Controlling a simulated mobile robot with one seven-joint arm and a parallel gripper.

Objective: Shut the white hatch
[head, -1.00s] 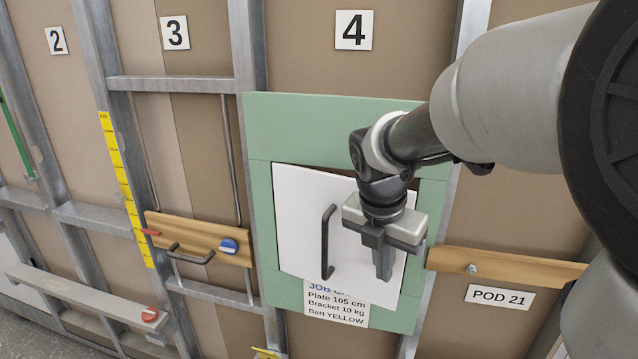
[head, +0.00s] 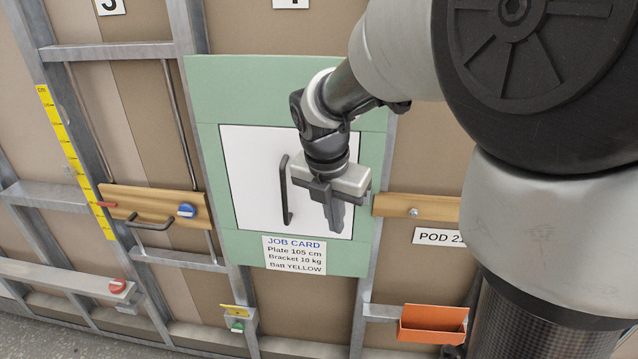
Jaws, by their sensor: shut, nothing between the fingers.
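The white hatch (head: 255,180) sits in an opening in the green panel (head: 270,85) in the head view. It now lies flat in its opening, with a thin dark line around its edges. A dark vertical bar handle (head: 285,190) is on its face. My gripper (head: 335,215) is shut and empty, fingers pointing down, in front of the hatch's right part, right of the handle. It hides part of the hatch's right side; I cannot tell whether it touches the hatch.
A job card (head: 294,255) is below the hatch. A wooden board (head: 150,207) with a dark handle and blue knob (head: 186,210) is at left. Another wooden board (head: 420,207) is at right, above an orange bin (head: 432,322). Metal studs frame the wall.

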